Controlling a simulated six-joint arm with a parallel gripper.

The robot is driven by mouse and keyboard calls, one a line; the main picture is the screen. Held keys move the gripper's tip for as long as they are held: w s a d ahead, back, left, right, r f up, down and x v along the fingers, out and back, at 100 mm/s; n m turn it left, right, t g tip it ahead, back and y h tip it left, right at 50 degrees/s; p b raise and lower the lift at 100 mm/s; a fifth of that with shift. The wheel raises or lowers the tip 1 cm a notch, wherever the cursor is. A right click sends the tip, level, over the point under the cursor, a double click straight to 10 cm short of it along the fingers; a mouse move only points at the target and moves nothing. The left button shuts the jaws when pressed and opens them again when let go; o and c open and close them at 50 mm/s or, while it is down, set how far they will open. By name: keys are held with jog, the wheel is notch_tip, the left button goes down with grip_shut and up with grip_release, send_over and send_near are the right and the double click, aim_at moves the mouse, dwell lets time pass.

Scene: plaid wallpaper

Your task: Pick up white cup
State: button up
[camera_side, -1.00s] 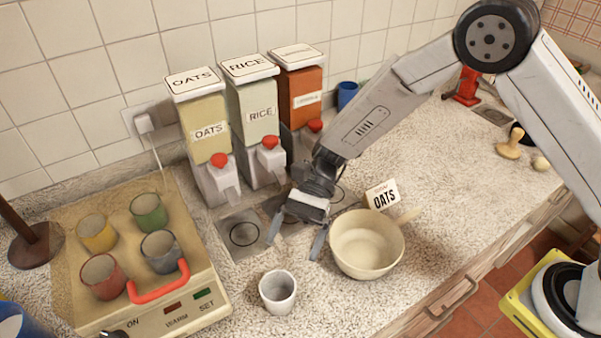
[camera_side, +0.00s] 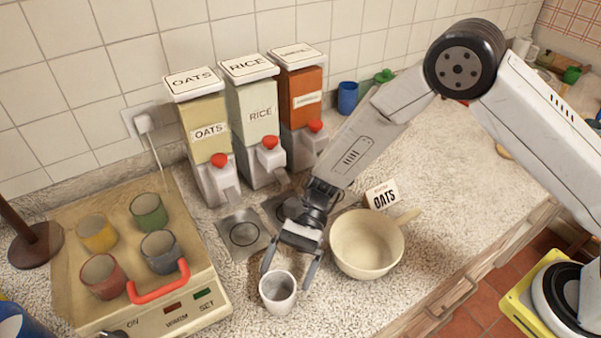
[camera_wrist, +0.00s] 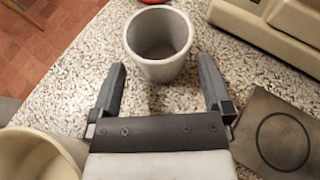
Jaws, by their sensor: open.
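The white cup (camera_side: 278,292) stands upright and empty on the speckled counter, left of the cream bowl. My gripper (camera_side: 288,277) is open just behind it, with its fingers pointing down toward the cup. In the wrist view the cup (camera_wrist: 158,42) is ahead of the fingertips, roughly centred between them. The open fingers (camera_wrist: 162,75) hold nothing. From these views I cannot tell whether a finger touches the cup.
A cream bowl (camera_side: 366,246) with a handle stands close to the right of my gripper. A warming tray (camera_side: 75,270) with several coloured cups is at the left. Dispensers (camera_side: 258,135) line the wall.

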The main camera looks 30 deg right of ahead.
aim_at(285, 277)
jog(key=shift+x, duration=2.15)
jog(key=c, duration=1.1)
